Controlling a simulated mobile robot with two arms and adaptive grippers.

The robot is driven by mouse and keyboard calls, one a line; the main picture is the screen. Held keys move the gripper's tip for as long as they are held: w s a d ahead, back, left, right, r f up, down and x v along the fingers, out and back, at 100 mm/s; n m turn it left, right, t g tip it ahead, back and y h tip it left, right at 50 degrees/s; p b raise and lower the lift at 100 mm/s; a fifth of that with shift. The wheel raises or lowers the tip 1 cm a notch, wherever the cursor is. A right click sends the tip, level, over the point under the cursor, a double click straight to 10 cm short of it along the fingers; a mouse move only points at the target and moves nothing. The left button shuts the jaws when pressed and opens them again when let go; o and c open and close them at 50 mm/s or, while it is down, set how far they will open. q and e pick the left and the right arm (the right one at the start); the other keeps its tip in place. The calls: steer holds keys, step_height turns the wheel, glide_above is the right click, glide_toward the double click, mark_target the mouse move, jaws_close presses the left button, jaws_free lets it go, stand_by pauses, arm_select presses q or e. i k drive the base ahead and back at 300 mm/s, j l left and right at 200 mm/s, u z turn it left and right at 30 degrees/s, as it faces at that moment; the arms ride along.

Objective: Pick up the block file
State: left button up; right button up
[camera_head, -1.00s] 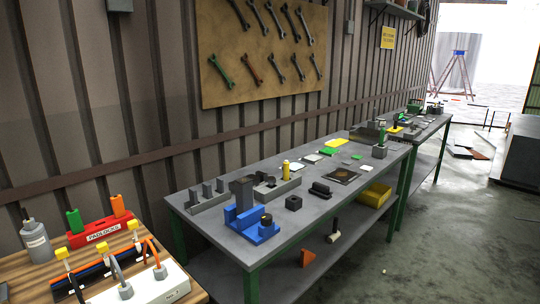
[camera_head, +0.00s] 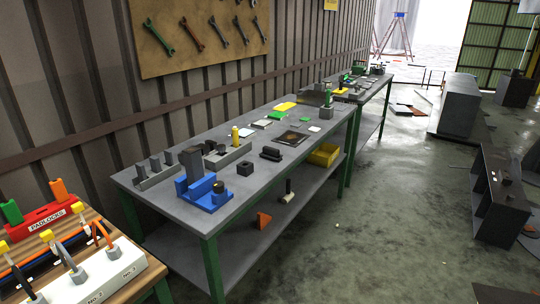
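I cannot tell for certain which thing is the block file. A black elongated piece with a raised top (camera_head: 271,154) lies on the grey workbench (camera_head: 228,181), right of its middle. A small dark cube-shaped block with a hole (camera_head: 246,168) lies to its left. A blue fixture (camera_head: 203,193) with a dark upright block (camera_head: 192,162) stands at the near end of the bench. Neither of my grippers is in view.
A wooden table with padlocks (camera_head: 52,218) is at the near left. A yellow bin (camera_head: 324,154) is on the lower shelf. The floor (camera_head: 390,220) right of the bench is open.

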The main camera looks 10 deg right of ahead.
mark_target(268, 153)
steer(key=i+l+u, duration=0.15)
steer(key=u, duration=0.3)
steer(key=i+l+u, duration=0.1)
steer(key=l+u, duration=0.25)
steer(key=u, duration=0.15)
